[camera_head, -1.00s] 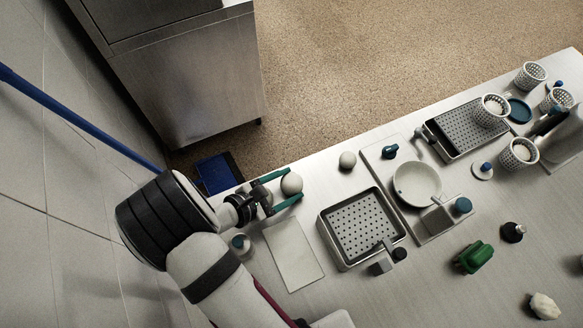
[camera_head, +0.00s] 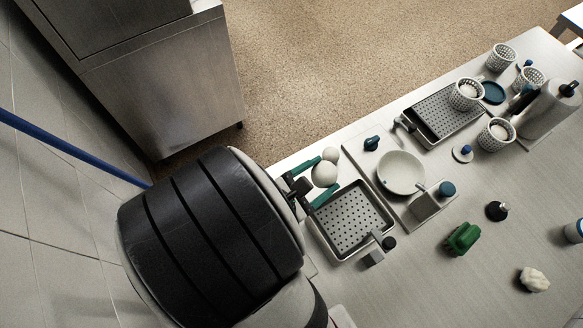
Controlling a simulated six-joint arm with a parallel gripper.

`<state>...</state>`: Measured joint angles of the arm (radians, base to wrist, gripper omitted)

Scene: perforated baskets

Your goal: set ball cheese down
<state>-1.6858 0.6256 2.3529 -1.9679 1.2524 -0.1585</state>
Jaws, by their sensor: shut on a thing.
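The ball cheese (camera_head: 325,175), a round off-white ball, is between the teal fingers of my gripper (camera_head: 328,172), near the far-left edge of the steel counter. My gripper is shut on it. My black-and-white arm covers much of the lower left.
A perforated tray (camera_head: 348,219) lies just below the gripper. A white round pan (camera_head: 401,172) and a second perforated tray (camera_head: 444,111) lie to the right. Perforated baskets (camera_head: 466,95) stand farther right. Open counter (camera_head: 410,285) lies toward the front.

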